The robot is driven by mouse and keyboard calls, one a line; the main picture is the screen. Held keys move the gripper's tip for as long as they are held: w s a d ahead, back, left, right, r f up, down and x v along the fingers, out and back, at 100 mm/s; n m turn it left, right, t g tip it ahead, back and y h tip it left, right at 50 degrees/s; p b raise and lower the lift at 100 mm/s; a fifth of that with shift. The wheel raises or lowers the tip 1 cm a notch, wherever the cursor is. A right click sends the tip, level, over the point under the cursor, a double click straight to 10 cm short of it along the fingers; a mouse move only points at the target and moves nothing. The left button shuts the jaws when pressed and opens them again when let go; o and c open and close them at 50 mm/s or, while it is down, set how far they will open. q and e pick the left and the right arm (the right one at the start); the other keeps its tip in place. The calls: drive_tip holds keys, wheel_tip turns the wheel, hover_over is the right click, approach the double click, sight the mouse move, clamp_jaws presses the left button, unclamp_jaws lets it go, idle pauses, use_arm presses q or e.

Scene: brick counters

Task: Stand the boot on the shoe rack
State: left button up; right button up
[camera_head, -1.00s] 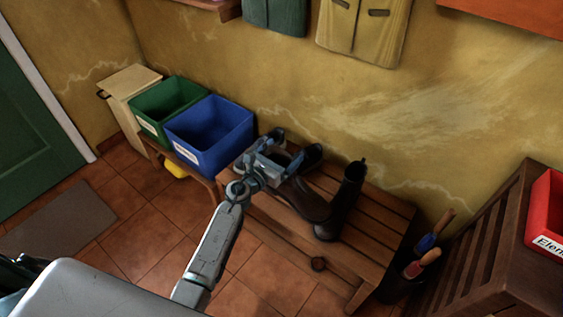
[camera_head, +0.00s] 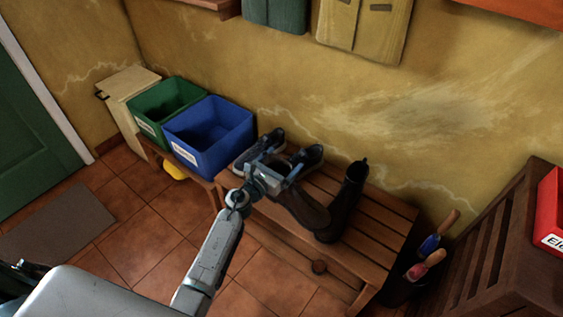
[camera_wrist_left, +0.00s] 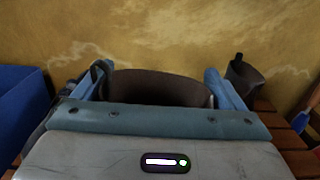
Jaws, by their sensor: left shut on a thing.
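A dark brown boot (camera_head: 304,211) hangs from my left gripper (camera_head: 279,168), which is shut on its shaft top; it looks tilted over the slatted wooden rack (camera_head: 386,227). I cannot tell whether its sole touches the slats. In the left wrist view the boot's shaft (camera_wrist_left: 160,87) spans between the two blue fingers. A second dark boot (camera_head: 347,200) stands upright on the rack, just right of the held one, and also shows in the left wrist view (camera_wrist_left: 243,77). My right gripper is not in view.
A pair of dark shoes (camera_head: 306,157) sits at the rack's left end, behind my gripper. A blue bin (camera_head: 208,140) and a green bin (camera_head: 165,107) stand to the left. A dark holder with tools (camera_head: 430,257) is right of the rack. The right slats are bare.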

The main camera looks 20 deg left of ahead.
use_arm(q)
drive_tip(key=shift+f, duration=0.15)
drive_tip(key=o, duration=1.3)
drive_tip(key=shift+o, duration=0.2)
